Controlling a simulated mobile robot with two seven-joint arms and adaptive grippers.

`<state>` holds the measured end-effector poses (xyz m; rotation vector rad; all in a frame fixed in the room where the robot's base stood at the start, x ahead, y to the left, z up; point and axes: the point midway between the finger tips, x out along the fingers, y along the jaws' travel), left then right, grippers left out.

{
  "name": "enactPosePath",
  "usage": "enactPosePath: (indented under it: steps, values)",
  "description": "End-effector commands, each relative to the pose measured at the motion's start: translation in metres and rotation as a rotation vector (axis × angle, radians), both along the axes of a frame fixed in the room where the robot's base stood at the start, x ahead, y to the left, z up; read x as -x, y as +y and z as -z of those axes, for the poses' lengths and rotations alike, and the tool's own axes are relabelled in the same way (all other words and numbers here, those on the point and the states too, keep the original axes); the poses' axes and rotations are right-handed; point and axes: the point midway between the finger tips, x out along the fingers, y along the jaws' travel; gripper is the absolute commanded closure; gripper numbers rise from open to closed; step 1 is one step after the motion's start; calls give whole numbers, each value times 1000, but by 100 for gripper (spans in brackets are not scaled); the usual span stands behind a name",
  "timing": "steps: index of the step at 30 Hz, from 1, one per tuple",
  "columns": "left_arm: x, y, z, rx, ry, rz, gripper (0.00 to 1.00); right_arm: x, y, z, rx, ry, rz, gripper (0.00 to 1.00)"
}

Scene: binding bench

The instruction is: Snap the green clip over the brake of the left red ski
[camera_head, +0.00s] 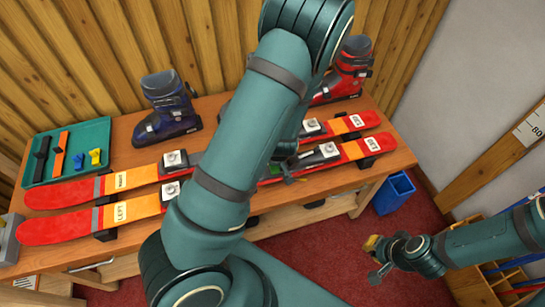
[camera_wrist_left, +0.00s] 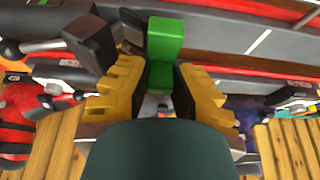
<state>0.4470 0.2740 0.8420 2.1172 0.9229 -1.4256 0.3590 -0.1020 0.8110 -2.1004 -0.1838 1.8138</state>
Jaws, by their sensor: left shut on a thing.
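Two red skis with orange bands lie side by side along the bench. The nearer one is the left ski (camera_head: 60,227), marked LEFT; the farther is the right ski (camera_head: 60,193). My left arm crosses the middle of both and hides part of them, including the brake area. My left gripper (camera_wrist_left: 160,95) is shut on the green clip (camera_wrist_left: 165,38), which stands up between its yellow fingers. In the head view a bit of green (camera_head: 290,180) shows at the left ski's edge, beside my arm. My right gripper (camera_head: 374,248) hangs over the floor; its jaw opening is unclear.
A green tray (camera_head: 98,128) with black, orange and yellow tools sits at the bench's left. A blue boot (camera_head: 167,108) and a red boot (camera_head: 348,75) stand behind the skis. A blue bin (camera_head: 393,193) stands on the floor right of the bench (camera_head: 402,158).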

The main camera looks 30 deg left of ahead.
Motion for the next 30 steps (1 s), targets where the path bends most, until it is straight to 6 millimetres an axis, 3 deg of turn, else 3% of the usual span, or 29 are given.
enactPosePath:
  steps: [30]
  values:
    - [0, 0, 19, 0, 0, 0, 100, 0, 0, 15, 0, 0, 0, 100]
